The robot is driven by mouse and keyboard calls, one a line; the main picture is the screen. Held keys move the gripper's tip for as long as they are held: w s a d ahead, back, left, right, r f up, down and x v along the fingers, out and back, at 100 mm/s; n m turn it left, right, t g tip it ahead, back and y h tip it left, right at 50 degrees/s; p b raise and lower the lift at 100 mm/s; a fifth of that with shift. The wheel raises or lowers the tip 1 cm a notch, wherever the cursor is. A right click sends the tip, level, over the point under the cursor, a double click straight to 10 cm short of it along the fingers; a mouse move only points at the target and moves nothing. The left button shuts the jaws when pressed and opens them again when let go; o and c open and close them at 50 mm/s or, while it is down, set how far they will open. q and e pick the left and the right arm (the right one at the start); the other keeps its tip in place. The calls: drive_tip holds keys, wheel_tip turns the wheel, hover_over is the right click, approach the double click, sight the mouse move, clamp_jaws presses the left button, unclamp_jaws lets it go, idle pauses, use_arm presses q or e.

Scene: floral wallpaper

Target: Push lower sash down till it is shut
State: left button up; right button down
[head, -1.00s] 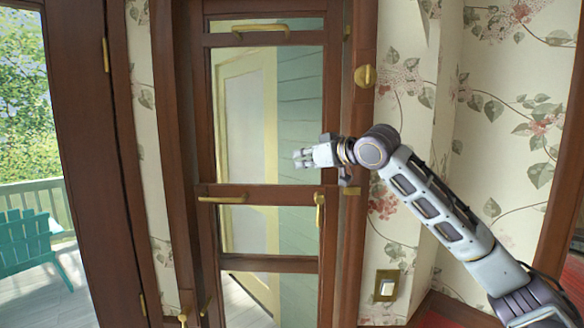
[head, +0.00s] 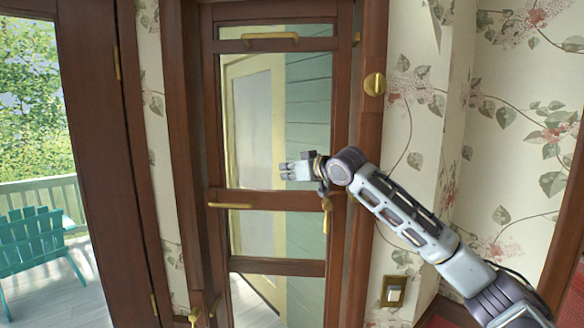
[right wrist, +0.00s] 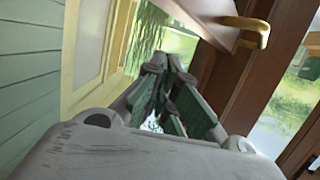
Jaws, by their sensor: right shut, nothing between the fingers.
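The window (head: 341,100) has a dark wooden frame with glass panes. A wooden crossrail (head: 275,197) with a brass handle (head: 231,205) runs across its middle. A lower rail (head: 278,267) crosses below it, with an opening under it showing the deck. I cannot tell exactly where the lower sash begins. My right gripper (head: 283,171) is shut and empty, pointing left in front of the glass just above the middle rail; I cannot tell whether it touches. In the right wrist view its closed fingers (right wrist: 158,75) show, with a rail and brass handle (right wrist: 245,25) at upper right. My left gripper is out of view.
Another brass handle (head: 270,36) sits on the top rail, and a brass latch (head: 327,215) hangs at the right. A round brass knob (head: 375,84) and a light switch (head: 395,291) are right of the window. A teal chair (head: 35,240) stands outside.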

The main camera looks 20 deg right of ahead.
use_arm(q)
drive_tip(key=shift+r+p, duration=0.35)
use_arm(e)
drive_tip(key=shift+f, duration=1.65)
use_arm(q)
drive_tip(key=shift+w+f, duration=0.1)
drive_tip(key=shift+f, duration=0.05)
use_arm(e)
drive_tip(key=shift+s+f, duration=0.15)
drive_tip(key=shift+f, duration=0.05)
